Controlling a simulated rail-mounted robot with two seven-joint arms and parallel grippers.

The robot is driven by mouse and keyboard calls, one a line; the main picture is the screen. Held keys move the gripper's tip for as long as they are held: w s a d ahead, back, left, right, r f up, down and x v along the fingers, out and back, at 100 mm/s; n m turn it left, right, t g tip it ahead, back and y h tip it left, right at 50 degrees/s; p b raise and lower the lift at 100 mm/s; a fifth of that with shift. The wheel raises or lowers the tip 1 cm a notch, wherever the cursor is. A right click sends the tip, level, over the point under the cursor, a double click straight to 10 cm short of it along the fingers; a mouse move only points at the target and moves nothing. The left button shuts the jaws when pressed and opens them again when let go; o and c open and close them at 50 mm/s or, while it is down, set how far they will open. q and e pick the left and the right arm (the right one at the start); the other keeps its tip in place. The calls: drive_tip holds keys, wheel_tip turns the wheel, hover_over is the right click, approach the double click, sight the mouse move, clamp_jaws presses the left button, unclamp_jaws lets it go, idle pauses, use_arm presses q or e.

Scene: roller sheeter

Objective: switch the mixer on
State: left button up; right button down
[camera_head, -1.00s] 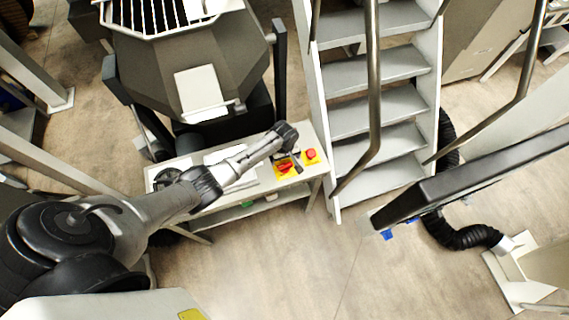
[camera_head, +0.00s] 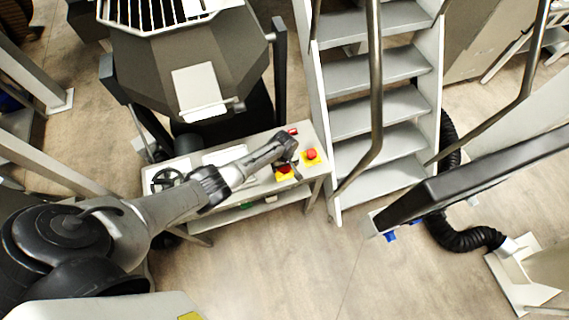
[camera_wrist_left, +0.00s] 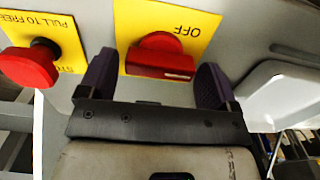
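The red rotary switch (camera_wrist_left: 160,58) sits on a yellow plate (camera_wrist_left: 185,22) marked OFF, which reads upside down in the wrist view. The switch also shows in the head view (camera_head: 284,169), partly covered by my left gripper (camera_head: 286,163). In the wrist view my left gripper (camera_wrist_left: 155,80) is open, with one dark finger on each side of the red switch. I cannot tell whether either finger touches it. A faceted grey machine with a barred top (camera_head: 190,60) stands behind the bench. My right gripper is not in view.
A red stop button (camera_wrist_left: 30,66) on its own yellow plate is close beside the left finger. The switches sit on a pale bench (camera_head: 228,205). Metal steps (camera_head: 380,115) with handrails stand to its right. The floor (camera_head: 270,270) in front is clear.

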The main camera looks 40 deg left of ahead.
use_arm(q)
drive_tip(key=c, duration=0.7)
drive_tip(key=m, duration=0.4)
drive_tip(key=shift+p, duration=0.3)
drive_tip(key=m, duration=0.4)
drive_tip(key=shift+w+d+m, duration=0.1)
drive_tip(key=shift+m, duration=0.2)
drive_tip(key=m, duration=0.4)
drive_tip(key=shift+d, duration=0.1)
drive_tip(key=m, duration=0.5)
drive_tip(key=shift+m, duration=0.3)
